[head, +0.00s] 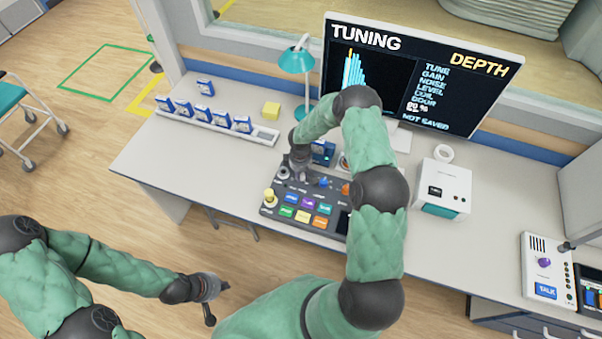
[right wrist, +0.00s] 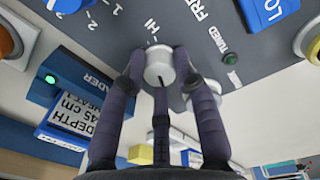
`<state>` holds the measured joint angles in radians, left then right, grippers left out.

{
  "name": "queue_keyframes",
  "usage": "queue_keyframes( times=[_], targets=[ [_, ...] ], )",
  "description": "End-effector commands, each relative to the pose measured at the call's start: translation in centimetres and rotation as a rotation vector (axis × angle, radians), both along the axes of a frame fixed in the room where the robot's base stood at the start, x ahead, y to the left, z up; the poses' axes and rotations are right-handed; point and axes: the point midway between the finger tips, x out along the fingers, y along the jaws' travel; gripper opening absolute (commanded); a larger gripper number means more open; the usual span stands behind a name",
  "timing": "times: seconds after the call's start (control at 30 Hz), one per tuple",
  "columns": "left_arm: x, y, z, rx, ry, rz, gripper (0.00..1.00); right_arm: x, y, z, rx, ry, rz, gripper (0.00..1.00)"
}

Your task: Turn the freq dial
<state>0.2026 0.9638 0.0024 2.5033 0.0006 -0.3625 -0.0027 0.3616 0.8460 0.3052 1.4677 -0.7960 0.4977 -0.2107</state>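The freq dial (right wrist: 158,68) is a pale grey round knob with a dark pointer line, on the dark console panel beside the partly hidden "FRE" label and a "HI" mark. My right gripper (right wrist: 160,60) has one finger on each side of it, and both fingertips appear to touch its sides. In the head view my right gripper (head: 299,163) is over the back left of the console (head: 328,222), and hides the dial. My left gripper (head: 209,299) hangs over the floor in front of the desk, away from the console; its opening is too small to read.
The monitor (head: 420,75) reads "TUNING", "DEPTH" and "NOT SAVED". A teal lamp (head: 297,60) stands behind the console. A white box (head: 443,188) stands to its right, a rack of blue cards (head: 222,121) to its left. Another knob (right wrist: 205,92) sits close behind my right finger.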

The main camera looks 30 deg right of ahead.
Motion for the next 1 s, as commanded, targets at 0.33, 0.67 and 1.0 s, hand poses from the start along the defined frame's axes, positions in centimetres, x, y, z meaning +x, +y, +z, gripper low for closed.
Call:
queue_keyframes(
  times=[0.33, 0.67, 1.0],
  targets=[
    [0.0, 0.0, -1.7, 0.000, 0.000, 0.000, 0.00, 0.1, 0.0, -0.3, -0.001, -0.003, -0.077, 0.00],
    [0.0, 0.0, -3.8, 0.000, 0.000, 0.000, 0.00, 0.1, 0.1, -0.1, 0.000, -0.002, -0.239, 0.00],
    [0.0, 0.0, -3.7, 0.000, 0.000, 0.000, 0.00, 0.1, 0.1, 0.0, 0.001, -0.002, -0.246, 0.33]
  ],
)
